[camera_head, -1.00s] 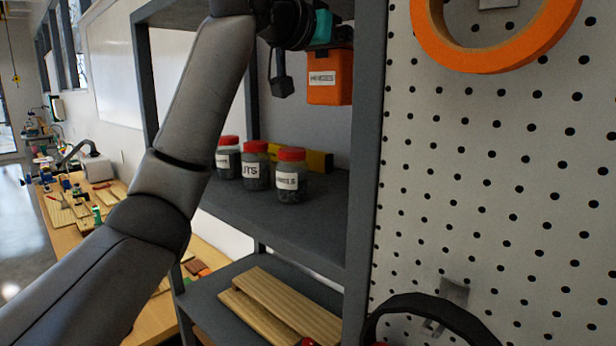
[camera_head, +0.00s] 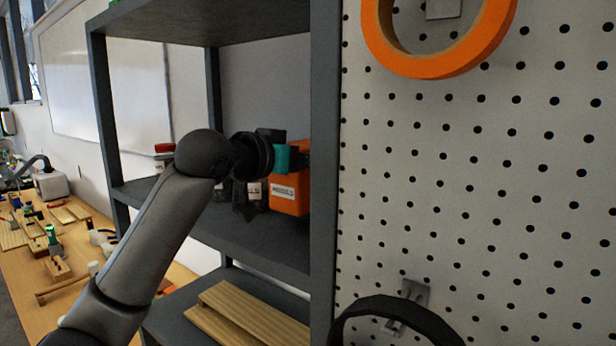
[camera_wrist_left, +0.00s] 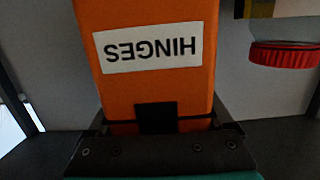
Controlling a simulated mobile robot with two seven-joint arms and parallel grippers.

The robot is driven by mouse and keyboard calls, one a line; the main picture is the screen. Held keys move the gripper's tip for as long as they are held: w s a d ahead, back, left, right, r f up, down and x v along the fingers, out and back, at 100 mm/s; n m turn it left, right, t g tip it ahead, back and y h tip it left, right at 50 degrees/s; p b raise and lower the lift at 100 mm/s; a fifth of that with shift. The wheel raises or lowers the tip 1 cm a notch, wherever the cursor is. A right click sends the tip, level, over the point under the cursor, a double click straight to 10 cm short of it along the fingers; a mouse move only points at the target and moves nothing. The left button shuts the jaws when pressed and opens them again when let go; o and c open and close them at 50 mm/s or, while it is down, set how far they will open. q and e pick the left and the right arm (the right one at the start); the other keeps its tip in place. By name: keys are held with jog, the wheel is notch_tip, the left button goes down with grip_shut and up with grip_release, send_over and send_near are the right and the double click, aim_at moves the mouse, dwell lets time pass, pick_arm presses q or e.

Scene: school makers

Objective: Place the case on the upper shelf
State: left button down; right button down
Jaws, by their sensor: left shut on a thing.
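The orange case (camera_head: 290,192) has a white label, which reads HINGES upside down in the left wrist view (camera_wrist_left: 150,48). My left gripper (camera_head: 284,165) is shut on the case. It holds it inside the grey rack, just above the jar shelf (camera_head: 240,232), near the right post. I cannot tell whether the case touches the shelf. My arm and gripper hide most of the labelled jars; one red lid (camera_head: 165,148) shows left of the wrist. A red-lidded jar (camera_wrist_left: 285,54) also shows beside the case in the left wrist view. My right gripper is not in view.
The rack's top board (camera_head: 190,22) is overhead, and its right post (camera_head: 323,180) is close to the case. Wooden boards (camera_head: 245,315) lie on the lower shelf. A pegboard (camera_head: 480,190) with orange tape (camera_head: 440,62) is at right. A cluttered workbench (camera_head: 25,265) is at left.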

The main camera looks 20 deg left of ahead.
aim_at(282, 180)
pick_arm(q)
jog(key=shift+f, duration=1.65)
jog(key=shift+f, duration=0.15)
grip_release()
jog(key=shift+f, duration=0.1)
jog(key=shift+s, duration=0.15)
jog(key=b+v, duration=0.2)
jog(key=v, duration=1)
